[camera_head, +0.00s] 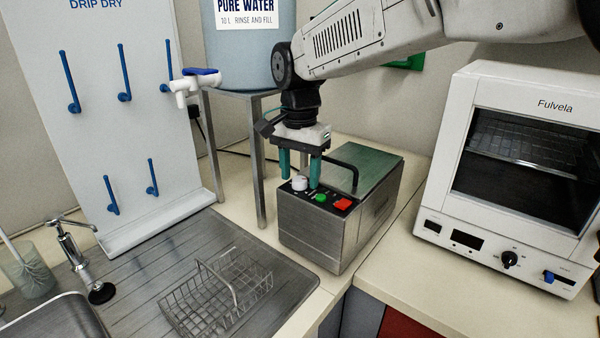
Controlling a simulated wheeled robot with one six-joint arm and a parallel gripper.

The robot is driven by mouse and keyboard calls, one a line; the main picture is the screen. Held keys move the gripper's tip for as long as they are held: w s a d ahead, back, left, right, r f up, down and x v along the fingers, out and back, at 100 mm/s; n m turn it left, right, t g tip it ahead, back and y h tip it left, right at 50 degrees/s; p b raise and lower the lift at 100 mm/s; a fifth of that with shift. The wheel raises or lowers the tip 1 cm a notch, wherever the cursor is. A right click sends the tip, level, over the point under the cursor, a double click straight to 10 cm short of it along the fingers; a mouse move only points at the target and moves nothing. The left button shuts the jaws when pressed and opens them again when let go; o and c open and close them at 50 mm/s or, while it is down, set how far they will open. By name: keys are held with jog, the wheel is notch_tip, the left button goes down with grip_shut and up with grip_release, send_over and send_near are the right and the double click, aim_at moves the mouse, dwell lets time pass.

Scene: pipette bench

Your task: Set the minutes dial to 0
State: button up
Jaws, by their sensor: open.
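A steel bath unit (318,232) stands on the bench with a black control strip on its top front edge. A white knob (300,183), which looks like the minutes dial, sits at the strip's left end. Its marks and pointer are too small to read. My gripper (299,182) points down over this end of the unit. Its two teal fingers are apart, one on either side of the knob in the picture. I cannot tell whether they touch it.
A green button (321,198) and a red switch (342,204) sit right of the knob. A black handle (345,167) arches behind. A water tank (250,50) stands behind left, a white oven (515,180) right, a wire basket (215,295) front left.

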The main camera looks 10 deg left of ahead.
jog(key=shift+f, duration=0.25)
jog(key=shift+c, duration=0.2)
jog(key=c, duration=0.9)
